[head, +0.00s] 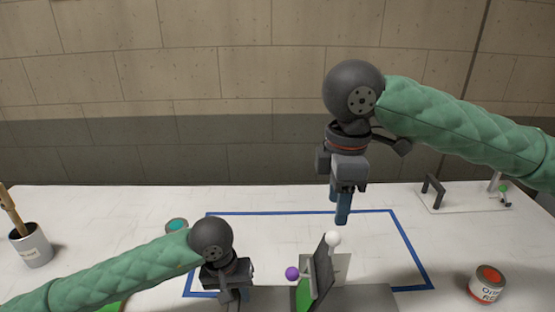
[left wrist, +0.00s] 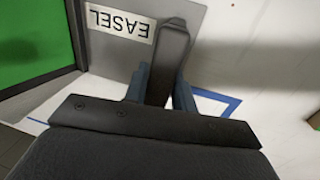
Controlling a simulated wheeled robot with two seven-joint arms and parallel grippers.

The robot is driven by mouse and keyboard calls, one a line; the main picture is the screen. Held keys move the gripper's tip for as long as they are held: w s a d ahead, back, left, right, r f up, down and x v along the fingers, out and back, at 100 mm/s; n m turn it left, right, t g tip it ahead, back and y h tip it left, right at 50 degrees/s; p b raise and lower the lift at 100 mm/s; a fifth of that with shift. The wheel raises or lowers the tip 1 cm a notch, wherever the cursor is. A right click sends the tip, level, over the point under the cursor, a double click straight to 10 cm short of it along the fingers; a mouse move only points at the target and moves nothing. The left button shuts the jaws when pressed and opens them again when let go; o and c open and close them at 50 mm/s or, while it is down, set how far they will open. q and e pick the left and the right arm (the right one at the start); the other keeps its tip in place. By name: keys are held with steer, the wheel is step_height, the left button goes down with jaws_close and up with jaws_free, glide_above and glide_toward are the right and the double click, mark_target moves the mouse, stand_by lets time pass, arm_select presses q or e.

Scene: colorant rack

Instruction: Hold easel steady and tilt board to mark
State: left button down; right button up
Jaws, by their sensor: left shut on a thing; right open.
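The easel stands near the front of the blue outline, its grey base (head: 375,298) low in the head view. Its upright board (head: 322,270) is dark and seen nearly edge-on, with a green face (head: 303,293) to the left. A purple ball (head: 292,273) and a white ball (head: 333,238) show beside the board. In the left wrist view, my left gripper (left wrist: 162,85) is shut on the easel's dark handle (left wrist: 172,48), beside the EASEL label (left wrist: 118,23). In the head view its fingertips are hidden. My right gripper (head: 340,207) is open and empty, above the white ball.
A blue outline (head: 408,243) marks the white table. A can with a brush (head: 33,248) stands at left and a teal-topped can (head: 176,225) behind my left arm. A clear plate with a dark handle (head: 434,190) lies back right.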

mark_target(335, 233)
steer(key=shift+f, duration=5)
steer(key=c, duration=1)
steer(key=shift+d, duration=0.15)
steer(key=shift+d+f, duration=0.25)
steer(key=shift+d, duration=0.75)
